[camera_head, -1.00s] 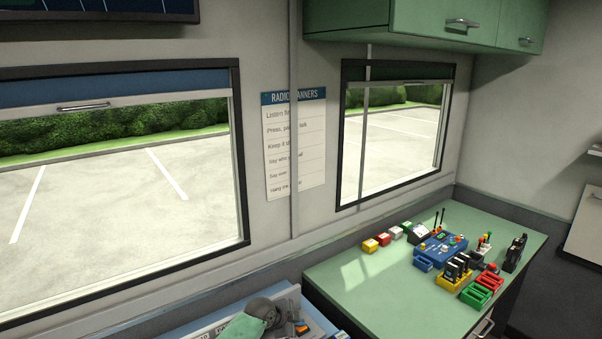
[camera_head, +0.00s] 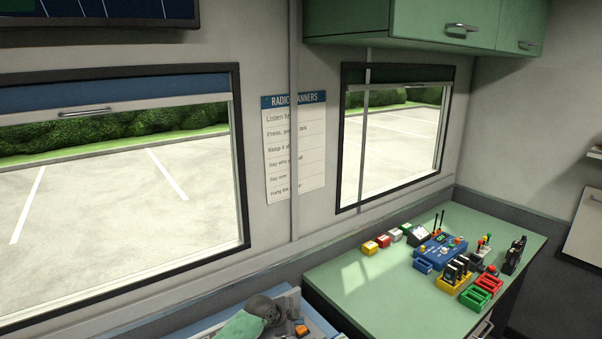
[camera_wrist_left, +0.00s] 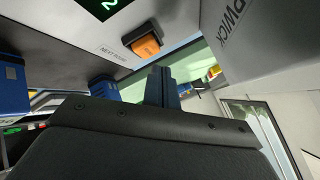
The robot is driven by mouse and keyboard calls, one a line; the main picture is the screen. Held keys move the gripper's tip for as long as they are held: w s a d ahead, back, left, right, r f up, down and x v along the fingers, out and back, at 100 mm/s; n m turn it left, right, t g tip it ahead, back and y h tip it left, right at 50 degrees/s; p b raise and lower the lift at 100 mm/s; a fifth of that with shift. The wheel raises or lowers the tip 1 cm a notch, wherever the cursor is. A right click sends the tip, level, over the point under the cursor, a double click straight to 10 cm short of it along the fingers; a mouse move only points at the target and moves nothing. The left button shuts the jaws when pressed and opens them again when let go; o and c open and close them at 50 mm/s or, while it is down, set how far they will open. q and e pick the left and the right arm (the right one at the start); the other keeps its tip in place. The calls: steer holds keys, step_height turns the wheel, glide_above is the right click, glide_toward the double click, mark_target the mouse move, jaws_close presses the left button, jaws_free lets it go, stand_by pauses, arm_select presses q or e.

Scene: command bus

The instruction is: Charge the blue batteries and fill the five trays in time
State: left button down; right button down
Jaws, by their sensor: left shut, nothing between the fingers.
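My left gripper (camera_head: 282,318) is at the bottom of the head view, over the light bench, partly cut off by the frame. In the left wrist view its dark fingers (camera_wrist_left: 161,86) are together and hold nothing. An orange button (camera_wrist_left: 146,43) labelled NEXT ROUND is beyond the fingertips, apart from them in that picture. On the green table stand a blue tray (camera_head: 422,267), a yellow tray (camera_head: 447,285), a green tray (camera_head: 475,297) and a red tray (camera_head: 490,284). Black upright items stand at the yellow tray. Blue blocks (camera_wrist_left: 9,97) show in the wrist view; I cannot tell if they are batteries.
A blue console (camera_head: 440,248) stands behind the trays. Small yellow, red and white boxes (camera_head: 384,241) line the window side. A black radio-like item (camera_head: 514,255) stands at the right. The table's left part is clear. A green cabinet (camera_head: 415,22) hangs above.

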mark_target(298, 330)
arm_select(q)
steer(key=shift+r+p, duration=1.45)
steer(key=shift+r, duration=1.25)
